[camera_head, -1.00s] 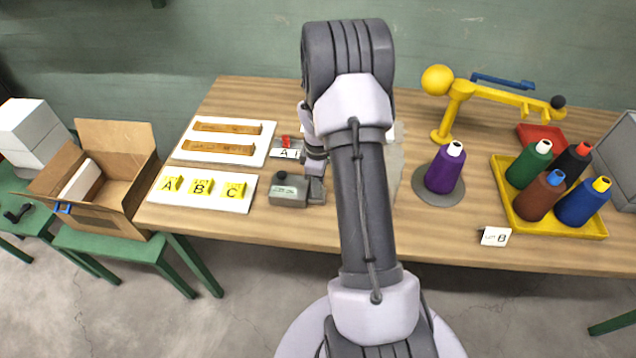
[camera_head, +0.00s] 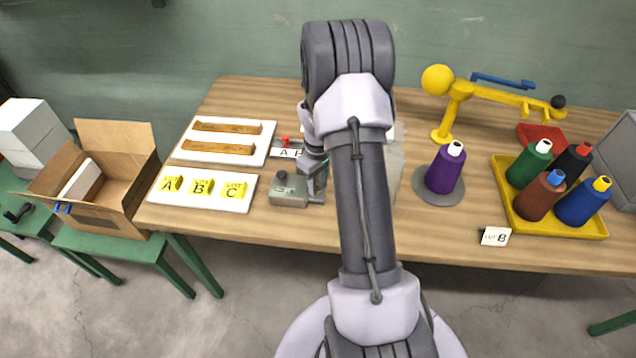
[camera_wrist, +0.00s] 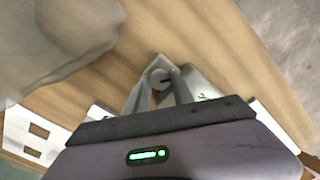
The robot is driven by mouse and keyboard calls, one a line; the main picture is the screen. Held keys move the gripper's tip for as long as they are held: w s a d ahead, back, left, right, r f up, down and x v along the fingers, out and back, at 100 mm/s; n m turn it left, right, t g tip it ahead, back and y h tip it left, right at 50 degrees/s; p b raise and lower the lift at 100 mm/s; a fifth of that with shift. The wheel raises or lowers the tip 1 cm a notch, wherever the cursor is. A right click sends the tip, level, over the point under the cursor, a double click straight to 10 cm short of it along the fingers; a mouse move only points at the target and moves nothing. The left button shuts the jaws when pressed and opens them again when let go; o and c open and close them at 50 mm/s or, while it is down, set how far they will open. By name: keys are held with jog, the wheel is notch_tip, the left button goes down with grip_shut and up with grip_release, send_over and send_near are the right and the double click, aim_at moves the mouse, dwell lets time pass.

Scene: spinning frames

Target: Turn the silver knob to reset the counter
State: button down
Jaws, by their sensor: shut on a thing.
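The counter (camera_head: 289,190) is a small grey box near the front edge of the table, left of my arm. It also shows in the wrist view (camera_wrist: 203,86), to the right of the fingers. The silver knob (camera_wrist: 158,74) is round with a dark mark on its face and sits between my fingertips. My gripper (camera_wrist: 160,88) is shut on the knob. In the head view my gripper (camera_head: 317,184) is at the counter's right side and mostly hides the knob. The counter's reading cannot be made out.
Left of the counter lies a white board (camera_head: 207,205) with yellow A, B and C tags. A red-topped piece (camera_head: 285,141) stands behind the counter. A purple cone (camera_head: 445,168) and a yellow tray (camera_head: 520,218) of cones stand to the right.

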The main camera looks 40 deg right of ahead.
dwell(0.4)
jog(key=c, duration=1.1)
grip_release()
